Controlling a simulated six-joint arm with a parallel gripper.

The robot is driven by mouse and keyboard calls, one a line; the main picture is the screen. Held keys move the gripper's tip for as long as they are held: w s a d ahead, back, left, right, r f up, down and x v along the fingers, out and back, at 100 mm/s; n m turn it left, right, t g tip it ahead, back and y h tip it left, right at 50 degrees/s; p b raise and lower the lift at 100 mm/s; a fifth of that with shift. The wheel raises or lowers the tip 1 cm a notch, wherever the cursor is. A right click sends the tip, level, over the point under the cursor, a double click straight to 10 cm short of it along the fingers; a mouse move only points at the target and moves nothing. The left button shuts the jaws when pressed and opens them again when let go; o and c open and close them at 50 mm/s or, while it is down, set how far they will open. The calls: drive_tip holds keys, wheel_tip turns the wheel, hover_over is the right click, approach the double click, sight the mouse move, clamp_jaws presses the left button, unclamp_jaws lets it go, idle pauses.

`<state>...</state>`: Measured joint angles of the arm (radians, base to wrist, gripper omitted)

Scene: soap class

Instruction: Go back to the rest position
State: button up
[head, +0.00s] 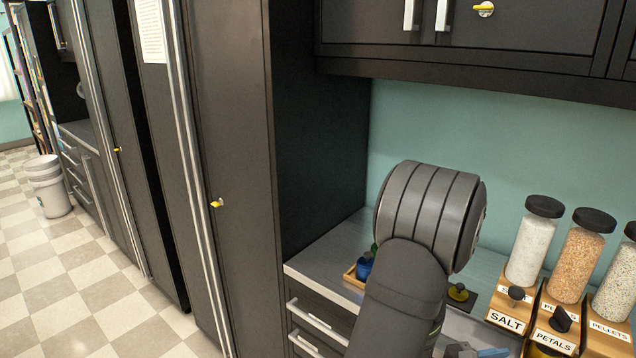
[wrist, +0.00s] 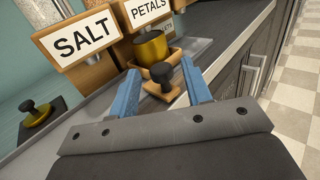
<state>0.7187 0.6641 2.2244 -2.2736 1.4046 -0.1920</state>
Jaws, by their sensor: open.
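My gripper (wrist: 161,92) is open in the wrist view, its two blue fingers apart with nothing held between them. Beyond the fingertips, a small wooden piece with a dark knob (wrist: 161,72) shows between them, apparently in front of the dispensers.
Dispensers labelled SALT (head: 506,321), PETALS (head: 554,342) and PELLETS stand at the right. A yellow cup (wrist: 151,48) sits under the PETALS one. A stamp on a dark pad (wrist: 36,117) lies left of them. A tall dark cabinet (head: 230,150) borders the counter's left; upper cupboards (head: 540,30) overhang it.

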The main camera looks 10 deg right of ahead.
drive_tip(key=shift+d, duration=1.4)
